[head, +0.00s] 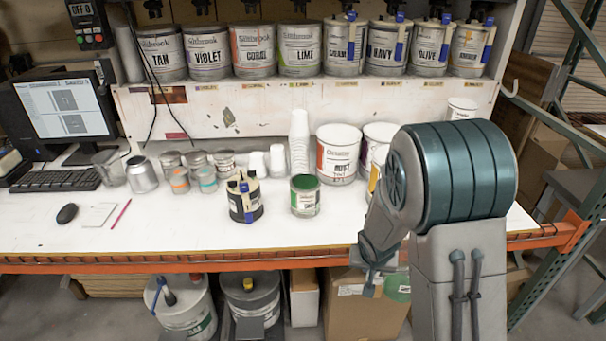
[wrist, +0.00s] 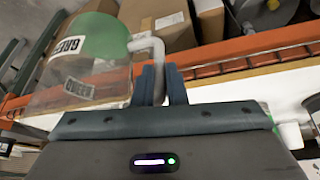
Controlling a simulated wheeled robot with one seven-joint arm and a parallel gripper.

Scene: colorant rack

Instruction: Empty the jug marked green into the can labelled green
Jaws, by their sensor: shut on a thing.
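A clear jug (wrist: 85,70) with green liquid in it and a label starting "GRE" shows in the wrist view. My gripper (wrist: 163,82) is shut on its pale handle. In the head view my gripper (head: 371,283) hangs low in front of the table's front edge, and the jug (head: 398,288) shows beside it, partly hidden by my arm. A small can (head: 305,197) with a green top and green label stands on the white table, back and to the left of my gripper. Its label is too small to read surely.
A dark pot with brushes or markers (head: 244,200) stands left of the green can. Larger cans (head: 338,155) and stacked white cups (head: 299,140) stand behind it. An orange beam (head: 200,263) runs along the table's front. Cardboard boxes (head: 355,305) and buckets (head: 183,310) sit below.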

